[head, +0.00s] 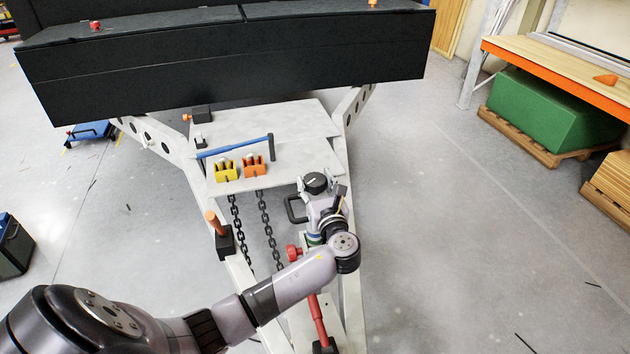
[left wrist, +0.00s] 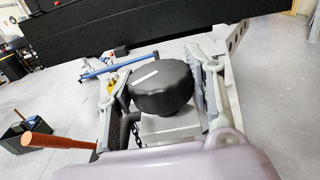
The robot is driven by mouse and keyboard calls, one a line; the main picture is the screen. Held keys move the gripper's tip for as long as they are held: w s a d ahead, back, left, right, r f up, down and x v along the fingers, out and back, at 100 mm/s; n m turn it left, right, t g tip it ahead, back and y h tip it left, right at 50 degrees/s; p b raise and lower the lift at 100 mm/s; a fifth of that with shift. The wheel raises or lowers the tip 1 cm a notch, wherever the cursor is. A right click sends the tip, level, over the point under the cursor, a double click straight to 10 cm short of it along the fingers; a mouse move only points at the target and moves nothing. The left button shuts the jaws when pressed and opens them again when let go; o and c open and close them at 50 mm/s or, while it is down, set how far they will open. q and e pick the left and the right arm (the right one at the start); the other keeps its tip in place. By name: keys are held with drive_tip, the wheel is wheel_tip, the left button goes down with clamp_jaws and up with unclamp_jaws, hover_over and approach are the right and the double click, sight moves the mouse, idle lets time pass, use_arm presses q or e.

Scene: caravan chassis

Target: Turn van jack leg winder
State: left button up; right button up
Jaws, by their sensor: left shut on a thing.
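The jack leg winder shows as a black round knob (head: 316,180) with a white line on its top, at the front of the chassis. In the left wrist view the knob (left wrist: 163,86) fills the middle, above a pale grey block. My left gripper (head: 319,188) comes from below in the head view. Its fingers stand on both sides of the knob, and it is shut on it. In the left wrist view the gripper (left wrist: 162,92) shows the same hold. My wrist hides the lower part of the jack leg in the head view. My right gripper is not in view.
The pale chassis frame (head: 345,130) carries a blue bar (head: 235,147), yellow (head: 226,170) and orange (head: 255,167) brackets, and chains. An orange-handled lever (head: 215,222) stands left of the winder. A black box body (head: 230,65) spans the back.

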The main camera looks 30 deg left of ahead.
use_arm(q)
drive_tip(key=shift+n+g+y, duration=0.6)
drive_tip(key=shift+g, duration=0.1)
drive_tip(key=o, duration=1.2)
drive_tip(key=shift+d, duration=0.1)
drive_tip(key=v, duration=1.2)
drive_tip(key=shift+f, duration=0.1)
